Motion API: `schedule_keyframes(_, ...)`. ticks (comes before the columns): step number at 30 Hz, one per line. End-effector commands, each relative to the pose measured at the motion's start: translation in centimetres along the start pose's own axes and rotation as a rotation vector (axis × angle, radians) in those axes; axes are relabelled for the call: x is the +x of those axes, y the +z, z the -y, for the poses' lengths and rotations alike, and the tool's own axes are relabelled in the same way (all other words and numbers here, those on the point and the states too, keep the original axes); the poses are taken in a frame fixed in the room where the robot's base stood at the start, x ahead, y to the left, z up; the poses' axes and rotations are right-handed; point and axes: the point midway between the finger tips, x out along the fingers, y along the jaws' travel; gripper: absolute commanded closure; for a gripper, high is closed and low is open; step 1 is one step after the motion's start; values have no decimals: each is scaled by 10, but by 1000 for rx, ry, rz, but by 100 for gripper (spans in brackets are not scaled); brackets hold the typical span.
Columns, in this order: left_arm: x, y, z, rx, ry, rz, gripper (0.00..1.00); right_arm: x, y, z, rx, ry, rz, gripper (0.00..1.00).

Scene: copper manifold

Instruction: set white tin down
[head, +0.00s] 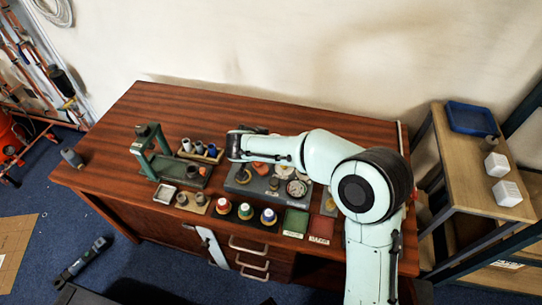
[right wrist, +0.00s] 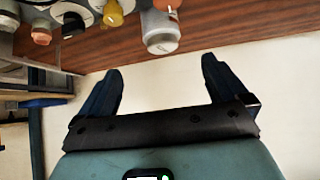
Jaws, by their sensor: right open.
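My right gripper (head: 236,146) is above the back middle of the wooden desk in the head view. In the right wrist view it is open (right wrist: 160,72), with nothing between its fingers. A pale whitish cylinder (right wrist: 161,33), which may be the white tin, stands on the desk beyond the fingertips in that upside-down view. It is apart from both fingers. I cannot pick out this cylinder in the head view, where my right arm covers part of the desk. My left gripper does not show.
A grey tray (head: 240,189) with several small items lies under my right arm. A green stand (head: 145,152) and a small rack of cups (head: 201,151) are to its left. Coloured spools (head: 245,211) line the front. Bare desk (head: 165,100) shows at the back left.

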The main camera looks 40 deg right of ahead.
Motion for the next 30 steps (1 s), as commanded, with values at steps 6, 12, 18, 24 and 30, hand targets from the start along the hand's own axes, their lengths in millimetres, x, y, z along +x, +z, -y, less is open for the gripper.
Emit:
schedule_keyframes(6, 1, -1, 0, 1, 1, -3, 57, 25, -1, -2, 11, 10, -10, 1)
schedule_keyframes(12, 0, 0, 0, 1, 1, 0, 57, 62, -2, -1, 10, 7, -10, 1)
schedule_keyframes(18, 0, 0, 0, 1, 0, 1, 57, 79, -2, 0, 10, 4, -10, 1)
schedule_keyframes(24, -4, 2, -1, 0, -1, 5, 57, 103, 2, 1, 9, 7, -9, 1)
schedule_keyframes(30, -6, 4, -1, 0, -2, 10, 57, 128, 3, 2, 10, 5, -10, 1)
